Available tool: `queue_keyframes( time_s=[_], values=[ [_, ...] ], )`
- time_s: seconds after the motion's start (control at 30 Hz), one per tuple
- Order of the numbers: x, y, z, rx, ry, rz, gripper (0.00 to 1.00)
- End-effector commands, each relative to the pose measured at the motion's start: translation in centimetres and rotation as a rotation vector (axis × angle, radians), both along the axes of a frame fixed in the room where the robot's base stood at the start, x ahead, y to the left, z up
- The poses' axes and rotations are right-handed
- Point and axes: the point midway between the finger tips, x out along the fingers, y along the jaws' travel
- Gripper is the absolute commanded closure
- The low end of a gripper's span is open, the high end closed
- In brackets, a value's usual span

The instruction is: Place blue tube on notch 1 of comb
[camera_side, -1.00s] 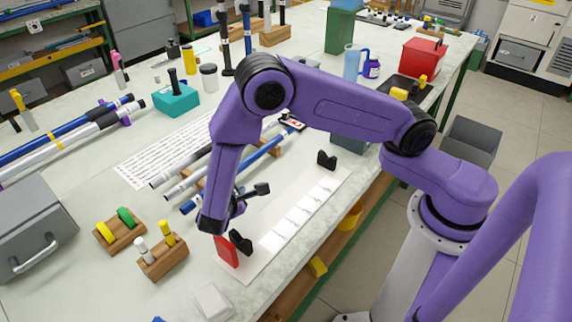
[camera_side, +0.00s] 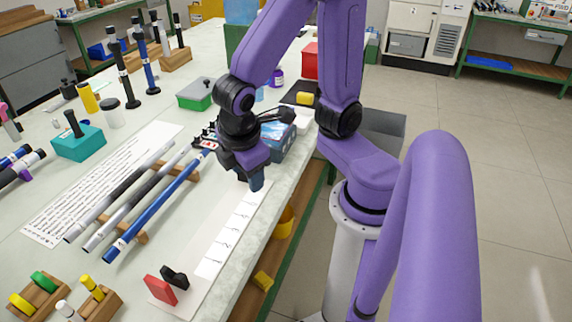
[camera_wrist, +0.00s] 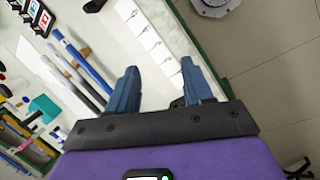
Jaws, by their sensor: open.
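The blue tube also shows in the wrist view (camera_wrist: 86,68), left of my fingers. My gripper (camera_side: 256,183) is open and empty, pointing down over the far end of a white board (camera_side: 195,243), right of the blue tube. In the wrist view, the two blue fingers of my gripper (camera_wrist: 162,88) are spread apart.
The board carries a numbered label strip (camera_side: 228,234), a black cradle (camera_side: 175,277) and a red block (camera_side: 160,290) at its near end. A blue box (camera_side: 277,142) stands close behind my gripper. Wooden blocks with coloured pegs (camera_side: 92,288) are at the near left.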

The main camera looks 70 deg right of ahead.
Motion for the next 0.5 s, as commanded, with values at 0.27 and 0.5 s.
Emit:
queue_keyframes(
  time_s=[0.27,0.5],
  values=[
    [-6.3,-1.7,1.8,0.239,0.085,0.029,0.49],
    [-7.5,-1.9,2.1,0.286,0.102,0.038,0.49]
  ],
)
